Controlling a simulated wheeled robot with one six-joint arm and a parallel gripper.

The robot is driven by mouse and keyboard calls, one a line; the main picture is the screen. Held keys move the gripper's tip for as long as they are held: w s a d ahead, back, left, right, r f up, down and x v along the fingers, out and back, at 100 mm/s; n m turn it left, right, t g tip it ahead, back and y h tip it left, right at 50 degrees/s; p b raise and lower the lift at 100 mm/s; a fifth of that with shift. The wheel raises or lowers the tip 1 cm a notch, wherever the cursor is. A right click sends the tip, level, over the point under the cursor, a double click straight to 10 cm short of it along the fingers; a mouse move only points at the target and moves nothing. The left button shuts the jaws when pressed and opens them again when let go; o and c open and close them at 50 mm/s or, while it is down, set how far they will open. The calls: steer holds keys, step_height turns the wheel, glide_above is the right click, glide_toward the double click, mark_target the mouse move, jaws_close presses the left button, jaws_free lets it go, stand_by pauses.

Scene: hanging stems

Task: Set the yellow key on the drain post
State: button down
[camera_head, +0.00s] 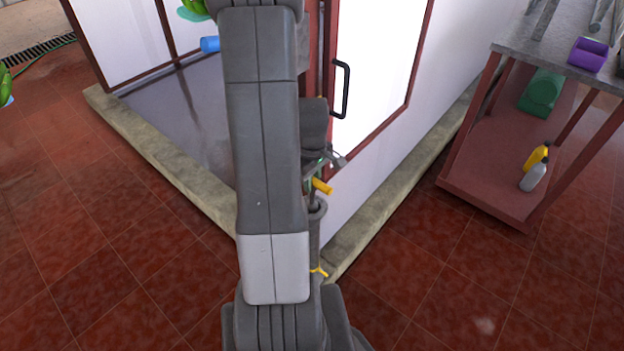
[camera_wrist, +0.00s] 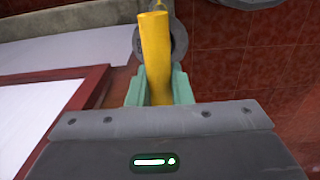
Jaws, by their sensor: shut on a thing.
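My gripper (camera_head: 313,182) has pale green fingers and is shut on the yellow key (camera_head: 323,187). In the wrist view the key (camera_wrist: 155,50) is a thick yellow bar between the two fingers (camera_wrist: 158,88), pointing away from the palm. The grey drain post (camera_head: 316,230) stands upright just below the gripper in the head view. Its round top (camera_wrist: 180,42) lies behind the key in the wrist view. I cannot tell whether the key touches the post. My arm hides part of the area left of the post.
A small yellow fitting (camera_head: 319,271) shows low on the post. A stone curb (camera_head: 372,213) and white wall (camera_head: 445,60) run behind it. A door with a black handle (camera_head: 341,90) stands close to the gripper. A metal-topped shelf (camera_head: 505,48) is at right; red tiled floor is open.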

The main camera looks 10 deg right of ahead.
steer(key=shift+f+b, duration=1.25)
steer(key=shift+f, duration=0.3)
stand_by(1.2)
steer(key=c, duration=0.8)
jaws_free()
steer(key=shift+c, duration=0.2)
steer(key=shift+r+p, duration=3.3)
steer(key=shift+r, duration=1.05)
steer(key=shift+f, duration=0.25)
step_height(320, 180, down, 8)
steer(key=b, duration=0.6)
steer(key=shift+r, duration=0.1)
